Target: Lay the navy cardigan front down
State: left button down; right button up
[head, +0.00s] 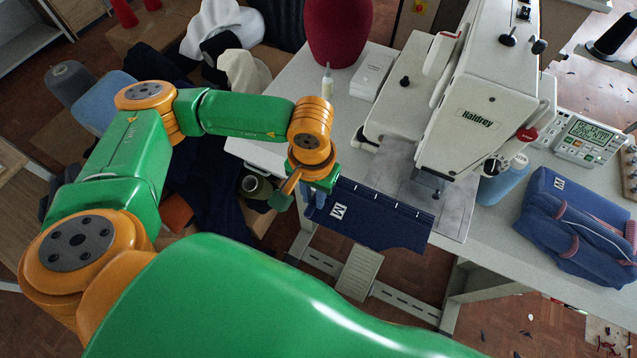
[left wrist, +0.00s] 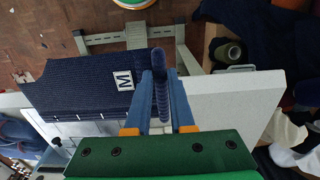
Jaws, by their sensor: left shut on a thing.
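The navy cardigan front (head: 378,218) is a dark ribbed knit panel with a white M label and small white marks along one edge. My left gripper (head: 312,198) is shut on its left end, at the front edge of the sewing table. In the left wrist view the cardigan front (left wrist: 85,82) stretches left from my left gripper (left wrist: 160,85), with a fold of knit between the blue fingers. The panel reaches out past the table edge over the floor. I cannot tell how much of it touches the table. My right gripper is not in view.
The white buttonhole machine (head: 478,110) stands on the table (head: 275,120), its plate just behind the panel. A folded blue knit pile (head: 570,230) lies to the right, near a control box (head: 585,138). A dark red cone (head: 337,30), small bottle and white box stand behind.

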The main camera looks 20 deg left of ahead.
pick_arm(q)
jog(key=shift+s+r, duration=0.1)
jog(key=shift+s, duration=0.1)
jog(key=shift+r+p, duration=1.4)
jog(key=shift+r, duration=1.15)
jog(key=shift+f, duration=0.1)
